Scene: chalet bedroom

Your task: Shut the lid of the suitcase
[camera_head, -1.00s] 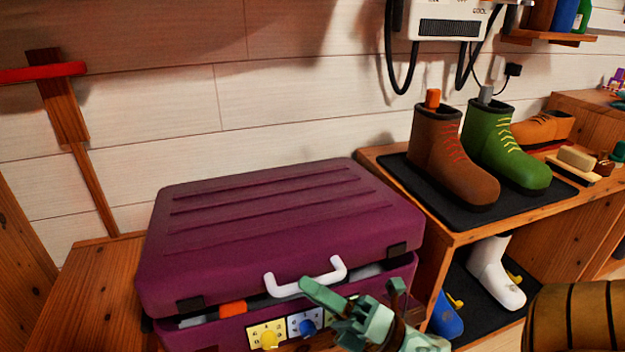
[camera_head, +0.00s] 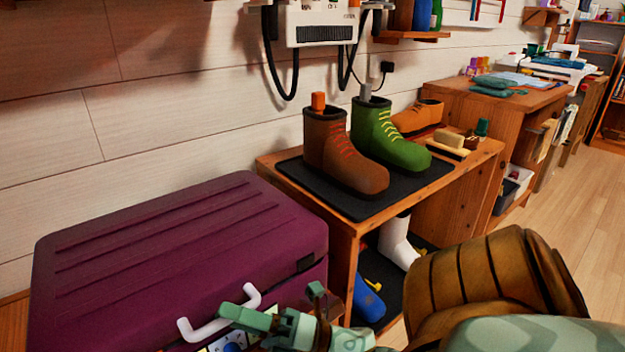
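The purple suitcase (camera_head: 185,235) fills the lower left, its ribbed lid lying over the body. Its lower left part is cut off by the frame. Much of the front seam is out of frame or behind my gripper, so I cannot tell how wide any gap is. My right gripper (camera_head: 270,300) is green, with its two fingers spread apart and nothing seen between them. One finger overlaps the handle in the picture; contact is unclear. My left gripper is out of view.
A wooden shelf bench (camera_head: 345,222) stands right of the suitcase, with brown (camera_head: 340,155) and green boots (camera_head: 385,138) on a black mat. A white boot (camera_head: 397,243) sits below. A desk (camera_head: 490,100) and open floor (camera_head: 570,190) lie farther right.

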